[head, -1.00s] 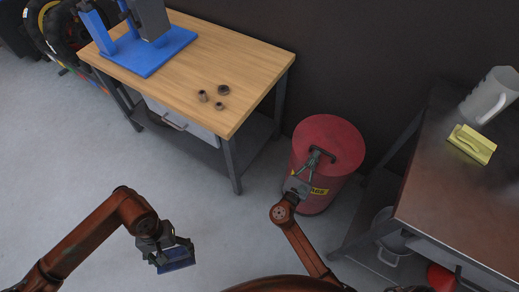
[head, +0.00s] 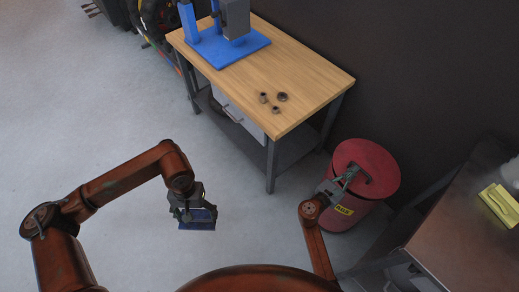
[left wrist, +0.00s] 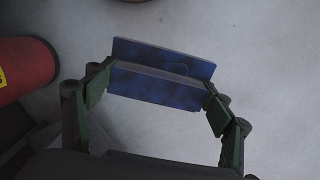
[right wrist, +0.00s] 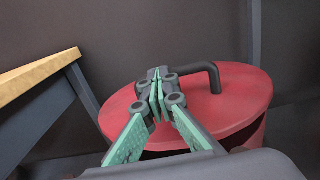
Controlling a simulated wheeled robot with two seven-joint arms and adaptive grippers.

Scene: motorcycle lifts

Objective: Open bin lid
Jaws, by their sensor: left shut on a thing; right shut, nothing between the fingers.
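The red round bin (head: 345,215) stands on the floor between the wooden bench and the dark metal table. Its red lid (head: 380,160) has a dark bar handle (right wrist: 205,72). In the right wrist view, a dark gap shows under the lid's near edge, so the lid looks raised or tilted there. My right gripper (head: 347,178) is at the handle, its fingers shut with nothing between them; the fingertips hide the handle's near end, and I cannot tell whether they touch it. My left gripper (head: 196,212) is shut on a blue flat piece (left wrist: 165,85), held above the floor away from the bin.
The wooden bench (head: 305,75) carries a blue press (head: 225,45) and several small metal parts (head: 272,99). The dark metal table (head: 460,245) stands close to the bin's right, with a yellow item (head: 499,205) on it. Open floor lies left of the bin.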

